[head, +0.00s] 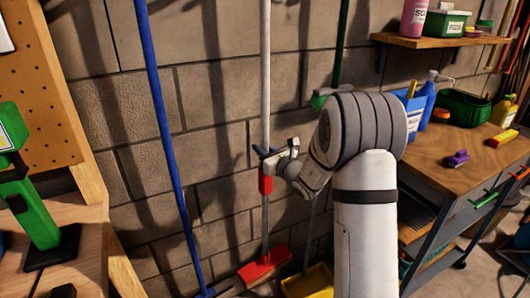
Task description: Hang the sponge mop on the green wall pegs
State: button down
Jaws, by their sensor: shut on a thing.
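A mop with a long white-grey pole (265,85), a red sleeve and a red head (264,266) stands nearly upright close to the block wall; it appears to be the sponge mop. My gripper (266,155) is shut on its pole, just above the red sleeve. The pole's top is out of view. A green piece (320,99) shows beside my arm near a dark green pole (342,40); I cannot tell whether it is a wall peg. My arm hides the wall around it.
A blue pole (161,120) leans left of the mop. A yellow head or pan (308,281) lies low to its right. A wooden-topped cart (455,180) stands right, under a shelf (440,41). A wooden bench (65,245) is at left.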

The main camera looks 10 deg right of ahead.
jog(key=shift+w+a, duration=0.1)
jog(key=shift+w, duration=0.15)
jog(key=shift+f+b, duration=0.8)
jog(key=shift+b, duration=0.2)
dwell(0.3)
jog(key=c, duration=1.2)
grip_release()
jog(key=shift+f, duration=0.1)
jog(key=v, duration=0.8)
jog(key=s+a+r+n+g+y+p, duration=0.1)
jog(key=s+a+r+n+g+p, duration=0.25)
jog(key=s+a+n+g, duration=0.45)
jog(key=s+a+r+n+g+y+p, duration=0.1)
jog(key=s+a+r+n+g+p, duration=0.3)
jog(key=s+n, duration=0.65)
jog(key=s+d+r+n+h+p, duration=0.2)
jog(key=s+d+n+h+p, duration=0.1)
jog(key=s+d+n+h, duration=0.2)
jog(key=s+d+r+n+g+h+p, duration=0.1)
jog(key=s+d+r+n+h+p, duration=0.1)
jog(key=s+d+n+h, duration=0.4)
jog(key=s+d+r, duration=0.1)
jog(key=s+d, duration=0.1)
jog(key=s, duration=0.2)
jog(key=shift+s+n+p, duration=0.25)
jog(key=shift+n+p, duration=0.1)
jog(key=shift+p, duration=0.05)
